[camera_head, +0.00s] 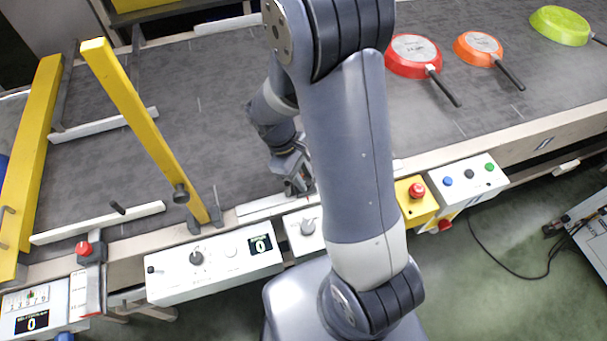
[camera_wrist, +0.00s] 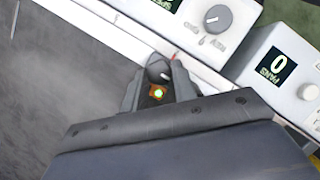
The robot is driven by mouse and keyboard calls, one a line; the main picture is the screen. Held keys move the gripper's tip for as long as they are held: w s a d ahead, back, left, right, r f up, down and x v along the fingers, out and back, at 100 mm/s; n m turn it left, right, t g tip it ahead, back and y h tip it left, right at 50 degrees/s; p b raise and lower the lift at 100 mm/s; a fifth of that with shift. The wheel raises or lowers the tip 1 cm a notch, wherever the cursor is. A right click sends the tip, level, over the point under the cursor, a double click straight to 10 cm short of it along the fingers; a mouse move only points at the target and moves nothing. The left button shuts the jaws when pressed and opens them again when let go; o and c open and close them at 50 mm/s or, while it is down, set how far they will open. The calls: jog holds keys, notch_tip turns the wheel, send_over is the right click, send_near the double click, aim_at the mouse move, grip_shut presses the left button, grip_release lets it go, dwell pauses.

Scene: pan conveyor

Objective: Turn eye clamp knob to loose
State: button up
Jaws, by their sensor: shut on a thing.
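My gripper (camera_head: 297,186) reaches down to the near edge of the conveyor, beside my arm. In the wrist view its fingers (camera_wrist: 159,80) are shut on a small dark knob (camera_wrist: 158,70), the eye clamp knob, one finger on each side. A pale line shows on the knob, and a small red mark lies just beyond it, near the rail. Between the fingers is a small orange part with a lit green spot (camera_wrist: 158,94). In the head view the knob is hidden by my gripper and arm.
A yellow post (camera_head: 140,125) stands farther left. Red, orange and green pans (camera_head: 413,57) lie at the right.

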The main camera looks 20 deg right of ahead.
dwell(0.3)
jog(key=o, duration=1)
jog(key=v, duration=1)
jog(key=shift+a+r, duration=0.1)
jog(key=shift+r, duration=0.3)
jog(key=shift+f, duration=0.1)
jog(key=x, duration=1)
jog(key=shift+f, duration=0.35)
jog(key=shift+r, duration=0.15)
